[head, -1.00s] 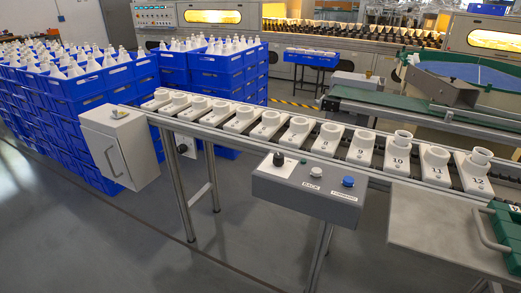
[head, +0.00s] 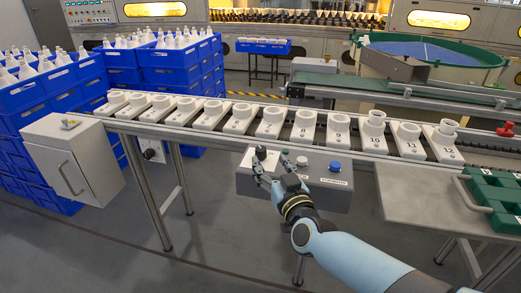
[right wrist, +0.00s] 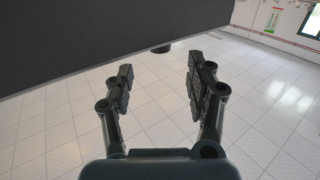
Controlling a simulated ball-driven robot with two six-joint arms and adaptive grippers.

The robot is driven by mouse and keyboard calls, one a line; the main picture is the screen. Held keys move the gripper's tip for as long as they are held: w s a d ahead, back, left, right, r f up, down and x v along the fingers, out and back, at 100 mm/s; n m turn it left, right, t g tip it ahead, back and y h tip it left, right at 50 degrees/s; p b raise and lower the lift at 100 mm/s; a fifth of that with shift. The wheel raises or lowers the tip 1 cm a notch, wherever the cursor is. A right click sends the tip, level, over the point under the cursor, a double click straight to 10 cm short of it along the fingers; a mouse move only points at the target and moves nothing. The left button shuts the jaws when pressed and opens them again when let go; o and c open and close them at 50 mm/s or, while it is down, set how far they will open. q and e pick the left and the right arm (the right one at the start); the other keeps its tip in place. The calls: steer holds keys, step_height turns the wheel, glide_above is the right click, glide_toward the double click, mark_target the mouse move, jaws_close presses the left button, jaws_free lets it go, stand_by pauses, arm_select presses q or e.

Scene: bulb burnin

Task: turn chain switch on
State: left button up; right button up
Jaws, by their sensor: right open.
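A grey control box (head: 330,196) hangs on the front of the conveyor. On its sloped top are a white button (head: 302,162), a blue button (head: 335,166) and a black knob (head: 261,150) on a white label plate at the left. The knob is partly covered by my fingers, and its label and setting cannot be read. My right gripper (head: 271,167) is open, with its fingers over the left part of the box, close to the knob. Contact cannot be told. In the right wrist view the open fingers (right wrist: 160,85) have nothing between them. My left gripper is not in view.
The conveyor (head: 365,142) carries a row of numbered white holders. A grey cabinet (head: 75,160) is at its left end. A grey table (head: 420,205) with a green tray (head: 497,190) stands at right. Blue crates (head: 185,60) are stacked behind left. The floor in front is clear.

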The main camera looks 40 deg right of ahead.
mark_target(263, 153)
steer(key=b+x, duration=0.1)
steer(key=x, duration=0.7)
steer(key=shift+f, duration=0.1)
steer(key=shift+f, duration=0.1)
jaws_close()
